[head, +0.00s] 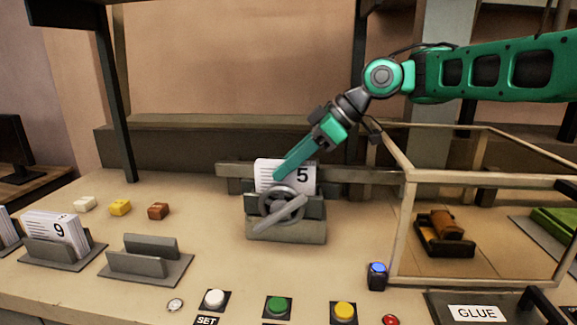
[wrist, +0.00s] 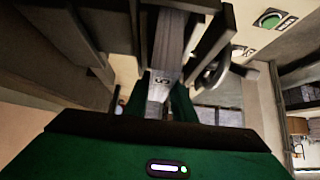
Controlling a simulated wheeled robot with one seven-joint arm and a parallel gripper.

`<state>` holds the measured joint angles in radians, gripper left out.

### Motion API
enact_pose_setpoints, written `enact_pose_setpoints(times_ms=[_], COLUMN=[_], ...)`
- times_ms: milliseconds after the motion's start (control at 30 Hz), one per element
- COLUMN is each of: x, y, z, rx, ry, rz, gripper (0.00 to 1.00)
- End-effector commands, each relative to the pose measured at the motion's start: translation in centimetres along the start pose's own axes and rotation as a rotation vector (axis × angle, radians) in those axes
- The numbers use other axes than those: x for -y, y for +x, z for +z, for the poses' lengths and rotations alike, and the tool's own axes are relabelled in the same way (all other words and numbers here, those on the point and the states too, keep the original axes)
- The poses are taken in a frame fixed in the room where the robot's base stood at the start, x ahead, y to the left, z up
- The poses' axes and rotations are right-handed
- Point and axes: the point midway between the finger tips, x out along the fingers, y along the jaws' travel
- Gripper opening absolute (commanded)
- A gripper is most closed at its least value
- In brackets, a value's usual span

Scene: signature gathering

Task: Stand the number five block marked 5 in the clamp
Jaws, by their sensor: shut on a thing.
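The number five block (head: 265,176) is a white block with printed lines and a black 5. In the head view it stands upright in the clamp (head: 290,231), a grey vice with a round handwheel at its front. My gripper (head: 282,174) comes down from the upper right and is shut on the block's upper part. In the wrist view the block (wrist: 160,92) lies between my fingers, with the clamp's grey jaws (wrist: 208,45) close on either side. The block's lower part is hidden by the clamp's front jaw and wheel.
A block marked 9 (head: 52,228) stands in a holder at left, beside an empty holder (head: 148,265). Small white, yellow and brown pieces (head: 120,207) lie behind. Several buttons (head: 278,306) line the front edge. A framed glass case (head: 402,230) stands right of the clamp.

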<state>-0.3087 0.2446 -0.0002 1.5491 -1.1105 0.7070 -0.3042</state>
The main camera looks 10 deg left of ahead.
Motion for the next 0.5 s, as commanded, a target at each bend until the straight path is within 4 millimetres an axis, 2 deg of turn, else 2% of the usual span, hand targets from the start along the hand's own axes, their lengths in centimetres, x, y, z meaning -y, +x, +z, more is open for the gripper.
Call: enact_pose_setpoints(times_ms=[467, 500], x=[0.00, 0.01], y=[0.69, 0.72], z=[0.63, 0.66], rx=[-0.001, 0.000], ry=[-0.001, 0.000], rz=[0.001, 0.000], gripper=[0.00, 0.33])
